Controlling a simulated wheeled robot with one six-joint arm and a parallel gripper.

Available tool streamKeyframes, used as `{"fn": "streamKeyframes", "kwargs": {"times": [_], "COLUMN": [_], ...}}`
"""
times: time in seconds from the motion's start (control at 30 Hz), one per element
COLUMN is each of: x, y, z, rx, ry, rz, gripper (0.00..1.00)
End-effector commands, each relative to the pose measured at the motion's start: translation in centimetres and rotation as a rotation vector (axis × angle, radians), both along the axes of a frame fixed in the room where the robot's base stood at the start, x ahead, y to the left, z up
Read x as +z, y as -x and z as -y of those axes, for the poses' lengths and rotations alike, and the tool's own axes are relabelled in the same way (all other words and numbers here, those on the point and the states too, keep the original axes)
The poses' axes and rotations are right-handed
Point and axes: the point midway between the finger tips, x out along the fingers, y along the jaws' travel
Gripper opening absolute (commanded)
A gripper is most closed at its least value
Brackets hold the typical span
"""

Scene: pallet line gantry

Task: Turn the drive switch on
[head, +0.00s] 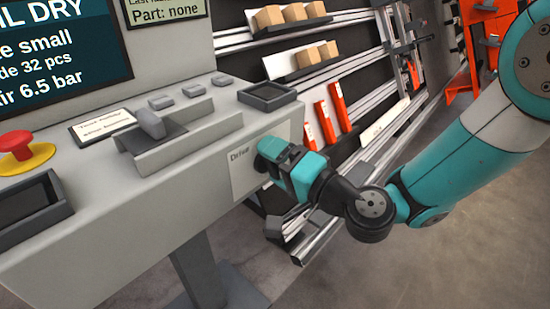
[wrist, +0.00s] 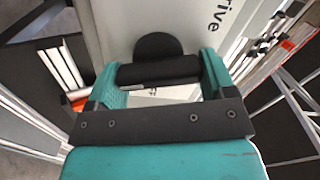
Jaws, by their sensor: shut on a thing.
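The drive switch has a round black base on a light panel marked "Drive" (head: 240,170), on the front of the grey console (head: 110,195). In the wrist view the black base of the drive switch (wrist: 157,45) shows behind a black bar, its handle (wrist: 160,70). My gripper (head: 272,160) is at the panel, and in the wrist view my gripper (wrist: 160,75) has a teal finger on each side of the handle. It is shut on the handle. In the head view my gripper hides most of the switch, and its setting cannot be read.
The console top holds a red emergency button (head: 22,145), a grey lever (head: 150,123), several grey keys and a dark tray (head: 267,96). Metal shelf rails with boxes (head: 290,14) and orange parts (head: 338,105) stand close behind. The floor at right is clear.

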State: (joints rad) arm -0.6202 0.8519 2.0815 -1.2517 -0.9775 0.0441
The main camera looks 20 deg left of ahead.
Motion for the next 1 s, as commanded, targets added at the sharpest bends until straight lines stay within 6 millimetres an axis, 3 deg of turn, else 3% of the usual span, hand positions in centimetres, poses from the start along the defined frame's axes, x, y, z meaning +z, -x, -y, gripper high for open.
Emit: {"fn": "streamKeyframes", "kwargs": {"times": [0.4,1.0], "x": [-0.12,-0.26], "y": [-0.33,-0.35], "z": [0.19,0.2], "rx": [-0.009,-0.01], "ry": [-0.105,-0.137], "rz": [-0.25,-0.323], "gripper": [0.53,0.53]}}
